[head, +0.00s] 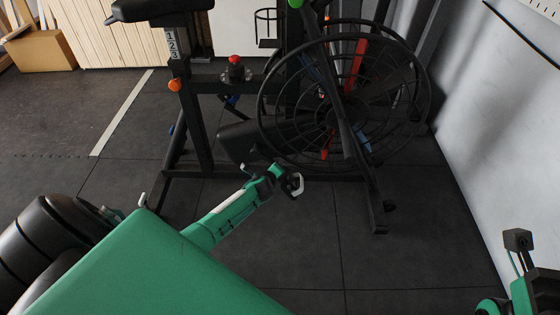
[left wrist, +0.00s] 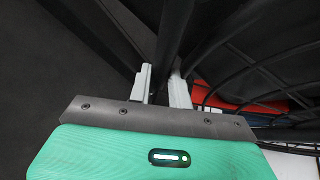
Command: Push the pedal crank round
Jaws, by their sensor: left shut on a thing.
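The exercise bike (head: 197,105) stands on the dark floor, with a large round fan cage (head: 428,100) at its right end. My left gripper (head: 293,185) reaches in low, in front of the bike and just below the cage. In the left wrist view its two pale fingers (left wrist: 159,92) are close together on either side of a dark bar (left wrist: 175,30), which I take for the pedal crank. In the head view I cannot pick the crank out from the dark frame behind the gripper. Part of my right arm and gripper (head: 518,245) shows at the lower right, away from the bike; its jaws are unclear.
The cage's wires (left wrist: 270,70) are close on the right in the wrist view. A pale wall (head: 510,130) stands at the right. The floor in front (head: 385,270) is clear.

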